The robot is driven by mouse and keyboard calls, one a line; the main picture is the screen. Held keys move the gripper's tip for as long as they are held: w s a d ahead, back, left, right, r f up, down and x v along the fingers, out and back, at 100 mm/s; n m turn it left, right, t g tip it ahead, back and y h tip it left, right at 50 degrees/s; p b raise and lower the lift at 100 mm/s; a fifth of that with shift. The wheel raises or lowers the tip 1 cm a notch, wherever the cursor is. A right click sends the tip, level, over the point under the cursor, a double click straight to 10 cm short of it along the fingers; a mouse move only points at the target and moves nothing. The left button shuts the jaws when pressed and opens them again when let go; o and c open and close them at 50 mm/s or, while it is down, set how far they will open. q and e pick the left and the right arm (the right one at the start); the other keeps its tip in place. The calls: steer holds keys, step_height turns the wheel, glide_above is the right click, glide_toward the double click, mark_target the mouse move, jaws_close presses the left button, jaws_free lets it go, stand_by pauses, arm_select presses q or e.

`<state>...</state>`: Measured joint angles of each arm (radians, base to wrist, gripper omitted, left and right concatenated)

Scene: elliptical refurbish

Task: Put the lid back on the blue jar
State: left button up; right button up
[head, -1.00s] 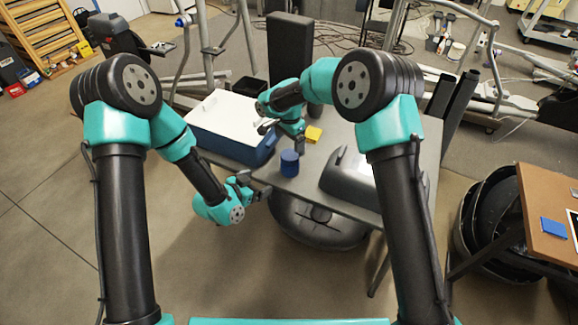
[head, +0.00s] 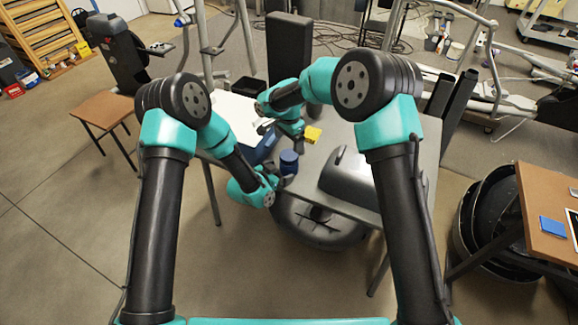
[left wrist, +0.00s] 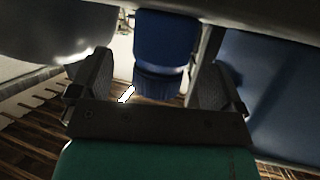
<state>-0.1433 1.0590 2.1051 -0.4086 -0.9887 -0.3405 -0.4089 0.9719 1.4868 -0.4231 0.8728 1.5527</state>
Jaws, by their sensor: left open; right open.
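The blue jar (head: 289,161) stands upright near the table's front edge. In the left wrist view the jar (left wrist: 163,42) shows between the fingers, with a ribbed blue part at its lower end in the picture. My left gripper (head: 277,181) is open at the jar's near side. Its two fingers (left wrist: 158,70) stand apart on either side of the jar, with gaps visible. My right gripper (head: 268,127) is open behind the jar, near the cooler, partly hidden by its own wrist. I cannot make out a separate lid.
A blue cooler with a white top (head: 238,113) stands left of the jar. A grey rounded casing (head: 348,178) takes up the table's right front. A brown side table (head: 103,108) stands far left.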

mark_target(284, 170)
arm_select(q)
steer(key=shift+x, duration=2.45)
steer(key=shift+c, duration=0.3)
